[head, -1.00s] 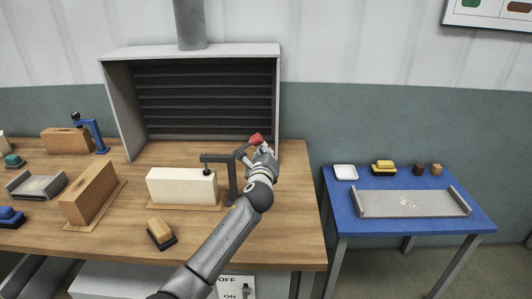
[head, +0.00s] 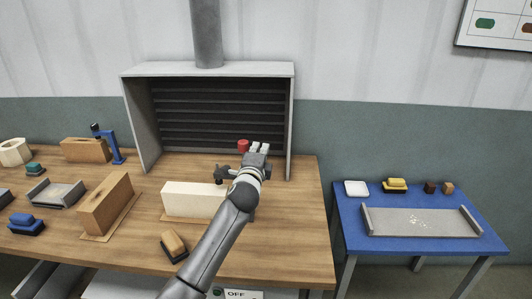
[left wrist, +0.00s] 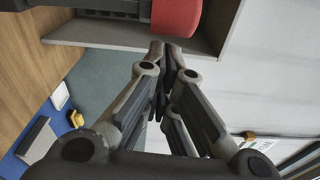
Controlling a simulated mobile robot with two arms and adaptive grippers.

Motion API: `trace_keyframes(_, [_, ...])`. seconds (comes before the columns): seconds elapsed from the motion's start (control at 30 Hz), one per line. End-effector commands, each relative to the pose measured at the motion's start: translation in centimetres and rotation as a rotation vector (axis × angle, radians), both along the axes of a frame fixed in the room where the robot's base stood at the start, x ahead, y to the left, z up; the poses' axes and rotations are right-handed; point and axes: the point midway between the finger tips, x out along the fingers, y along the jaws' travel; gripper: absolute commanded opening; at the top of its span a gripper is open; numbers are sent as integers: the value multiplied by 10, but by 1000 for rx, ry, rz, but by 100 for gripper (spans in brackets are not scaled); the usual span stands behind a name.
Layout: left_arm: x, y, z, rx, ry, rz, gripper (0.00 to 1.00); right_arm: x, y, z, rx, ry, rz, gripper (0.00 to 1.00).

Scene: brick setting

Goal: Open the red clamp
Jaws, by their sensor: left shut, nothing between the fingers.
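The red clamp shows its red handle end (head: 243,146) in the head view, just left of my left gripper (head: 259,148). Its dark clamp arm (head: 221,174) reaches over the right part of a long white block (head: 190,198). My forearm hides most of the clamp's post. The left gripper is shut with nothing between its fingers. In the left wrist view the red handle end (left wrist: 177,14) is large at the top, above the closed fingertips (left wrist: 172,60); I cannot tell whether they touch it. My right gripper is in neither view.
A ventilated grey hood (head: 137,127) stands behind the clamp. A tan-topped brush (head: 174,244) lies in front of the white block. Brown blocks (head: 104,203) and a blue clamp (head: 115,147) are to the left. A blue table (head: 350,219) with a grey tray (head: 420,222) stands right.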

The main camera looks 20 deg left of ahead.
Motion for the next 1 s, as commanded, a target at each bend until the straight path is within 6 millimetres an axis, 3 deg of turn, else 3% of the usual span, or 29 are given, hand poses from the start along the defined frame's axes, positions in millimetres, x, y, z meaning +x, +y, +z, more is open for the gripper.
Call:
trace_keyframes(0.33, [-3,11,5,-116,-32,0,0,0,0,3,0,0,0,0])
trace_keyframes(1.0, [-3,14,6,-129,-36,2,0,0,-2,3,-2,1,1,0])
